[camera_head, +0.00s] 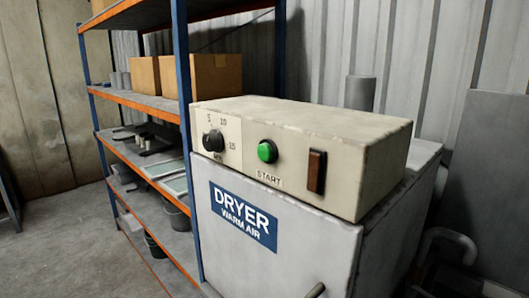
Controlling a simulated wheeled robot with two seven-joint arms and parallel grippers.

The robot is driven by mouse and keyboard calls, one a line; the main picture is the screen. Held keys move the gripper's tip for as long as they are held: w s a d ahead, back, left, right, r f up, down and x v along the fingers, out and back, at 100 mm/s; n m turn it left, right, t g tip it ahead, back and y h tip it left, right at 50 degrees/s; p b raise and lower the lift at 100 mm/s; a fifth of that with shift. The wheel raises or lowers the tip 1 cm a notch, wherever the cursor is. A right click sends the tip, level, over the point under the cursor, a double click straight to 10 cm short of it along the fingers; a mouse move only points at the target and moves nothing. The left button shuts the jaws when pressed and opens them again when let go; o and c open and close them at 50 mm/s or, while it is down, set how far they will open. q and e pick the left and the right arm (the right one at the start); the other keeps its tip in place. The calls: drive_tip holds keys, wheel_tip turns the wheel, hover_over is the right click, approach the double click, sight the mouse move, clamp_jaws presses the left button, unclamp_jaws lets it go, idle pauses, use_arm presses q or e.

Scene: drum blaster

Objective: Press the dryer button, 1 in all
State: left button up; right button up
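The dryer (255,262) is a pale grey cabinet with a blue "DRYER WARM AIR" label (244,214) on its front. A cream control box (340,145) sits on top of it. The green round button (267,151) is on the box's front face, with "START" printed below it. A black timer knob (213,141) with number marks is to its left. A dark red-brown rectangular switch or lamp (316,171) is to its right. Neither of my grippers shows in the head view.
A blue and orange shelf rack (181,90) stands close to the dryer's left, holding cardboard boxes (214,77), trays and buckets. A grey pipe (360,92) rises behind the control box. Corrugated wall is behind. Bare floor (60,245) shows at left. Space before the button looks clear.

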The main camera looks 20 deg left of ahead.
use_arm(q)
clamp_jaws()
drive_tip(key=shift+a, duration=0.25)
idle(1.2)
